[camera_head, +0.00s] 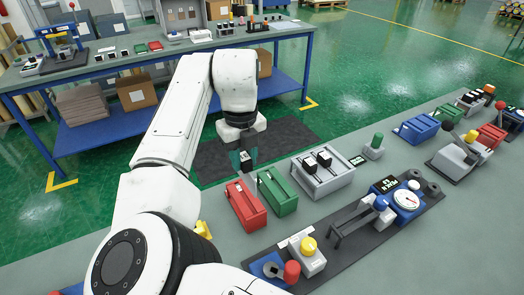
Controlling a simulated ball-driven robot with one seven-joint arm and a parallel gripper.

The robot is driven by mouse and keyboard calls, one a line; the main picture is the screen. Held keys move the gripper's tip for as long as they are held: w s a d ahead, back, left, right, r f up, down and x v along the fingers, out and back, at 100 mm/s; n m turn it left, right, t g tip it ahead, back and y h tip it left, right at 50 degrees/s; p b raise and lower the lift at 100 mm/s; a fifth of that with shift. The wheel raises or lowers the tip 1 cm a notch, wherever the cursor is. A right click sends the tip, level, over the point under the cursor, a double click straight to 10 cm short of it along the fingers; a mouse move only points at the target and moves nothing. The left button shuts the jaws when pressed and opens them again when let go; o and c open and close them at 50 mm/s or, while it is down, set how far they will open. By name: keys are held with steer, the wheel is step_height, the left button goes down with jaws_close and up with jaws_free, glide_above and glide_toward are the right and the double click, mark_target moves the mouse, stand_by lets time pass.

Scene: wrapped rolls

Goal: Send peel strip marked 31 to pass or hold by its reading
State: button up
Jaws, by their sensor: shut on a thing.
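My gripper (246,160) points down just above the far end of a red box (245,206), on the grey bench. It is shut on a small dark piece, likely a peel strip; its marking is not readable and the fingers partly hide it. A green box (278,191) stands right beside the red one. A pale grey rack (337,182) to the right holds two black pieces with white tops (324,158), their numbers unreadable. A blue gauge unit (391,186) with a white round dial (406,200) and a small dark display stands further right.
A grey block with a green knob (376,145) and a small dark display (357,161) stand behind the rack. A yellow-knob block (308,252) and a red-knob unit (290,272) are in front. More blue and red boxes line the bench at right.

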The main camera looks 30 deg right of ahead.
mark_target(243, 172)
steer(key=shift+w+a, duration=0.15)
stand_by(0.4)
steer(key=shift+f+b, duration=0.85)
steer(key=shift+f, duration=1.65)
steer(key=shift+p, duration=0.4)
steer(key=shift+f, duration=0.1)
steer(key=shift+f+b, duration=1.6)
steer(key=shift+f, duration=1.6)
steer(key=o, duration=1.1)
